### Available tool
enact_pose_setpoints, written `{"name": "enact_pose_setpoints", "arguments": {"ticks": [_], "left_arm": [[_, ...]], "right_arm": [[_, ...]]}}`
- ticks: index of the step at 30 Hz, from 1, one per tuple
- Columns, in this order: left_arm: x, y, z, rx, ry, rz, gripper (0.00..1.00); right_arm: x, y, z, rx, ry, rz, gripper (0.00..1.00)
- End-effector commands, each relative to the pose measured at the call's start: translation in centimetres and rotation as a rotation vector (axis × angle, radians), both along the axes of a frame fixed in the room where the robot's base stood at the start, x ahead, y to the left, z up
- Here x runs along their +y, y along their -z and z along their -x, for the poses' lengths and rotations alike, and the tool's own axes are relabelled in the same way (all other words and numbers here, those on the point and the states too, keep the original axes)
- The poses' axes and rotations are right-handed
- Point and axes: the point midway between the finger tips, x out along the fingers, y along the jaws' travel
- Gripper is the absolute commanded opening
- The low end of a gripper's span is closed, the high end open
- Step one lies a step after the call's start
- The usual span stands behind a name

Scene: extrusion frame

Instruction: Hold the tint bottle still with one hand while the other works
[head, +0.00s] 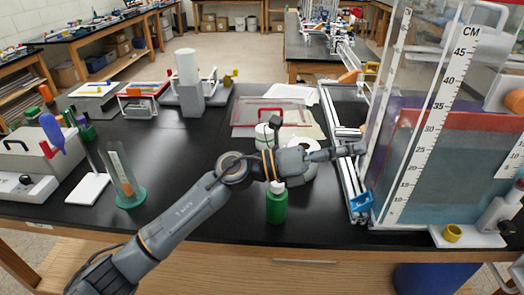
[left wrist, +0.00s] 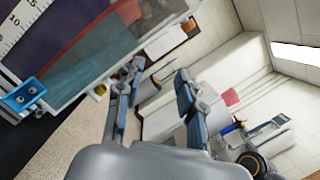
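A green bottle with a white cap, which I take to be the tint bottle (head: 277,206), stands upright on the black bench near its front edge. My left gripper (head: 338,151) is above and to the right of the bottle, pointing right toward the tank frame and apart from the bottle. In the left wrist view its two fingers (left wrist: 160,74) are spread with nothing between them. The bottle does not show in the left wrist view. My right gripper is not in either view.
A clear tank with a centimetre scale (head: 440,100) fills the right, beside a metal rail with a blue clip (head: 361,202); the clip also shows in the left wrist view (left wrist: 22,97). A glass cylinder (head: 123,175) stands left. Bench left of the bottle is partly clear.

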Motion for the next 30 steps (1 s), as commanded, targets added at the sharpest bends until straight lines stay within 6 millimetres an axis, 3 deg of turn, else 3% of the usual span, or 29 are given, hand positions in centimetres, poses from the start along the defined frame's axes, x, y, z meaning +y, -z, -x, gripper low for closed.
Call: {"name": "enact_pose_setpoints", "arguments": {"ticks": [2, 4, 7, 9, 12, 16, 19, 20, 23, 25, 30], "left_arm": [[-0.5, 1.9, -0.2, -0.163, 0.086, -0.231, 0.38], [0.2, 4.2, -0.8, -0.283, 0.161, -0.447, 0.38], [3.5, 6.8, -2.8, -0.407, 0.248, -0.761, 0.38], [6.8, 7.8, -4.4, -0.456, 0.292, -0.965, 0.38], [11.5, 7.9, -6.4, -0.48, 0.334, -1.2, 0.38], [15.5, 7.4, -7.6, -0.471, 0.361, -1.373, 0.38], [16.7, 7.1, -7.9, -0.464, 0.37, -1.421, 0.38], [16.9, 7.1, -7.9, -0.463, 0.371, -1.427, 0.38], [16.9, 7.1, -7.9, -0.463, 0.372, -1.43, 0.38], [16.9, 7.1, -7.9, -0.463, 0.371, -1.428, 0.38], [16.8, 7.1, -7.8, -0.463, 0.371, -1.426, 0.38]], "right_arm": [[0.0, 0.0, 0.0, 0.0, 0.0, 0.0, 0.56], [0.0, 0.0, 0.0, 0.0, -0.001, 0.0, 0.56], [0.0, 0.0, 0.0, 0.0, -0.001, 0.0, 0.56], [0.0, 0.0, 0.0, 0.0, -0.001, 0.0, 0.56], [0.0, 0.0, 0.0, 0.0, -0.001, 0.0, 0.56], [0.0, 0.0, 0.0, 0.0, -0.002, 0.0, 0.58], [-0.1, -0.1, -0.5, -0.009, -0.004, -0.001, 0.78], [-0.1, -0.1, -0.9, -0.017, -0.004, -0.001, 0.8], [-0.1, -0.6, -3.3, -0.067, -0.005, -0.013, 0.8], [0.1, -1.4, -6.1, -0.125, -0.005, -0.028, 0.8], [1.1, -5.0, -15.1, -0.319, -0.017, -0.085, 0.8]]}}
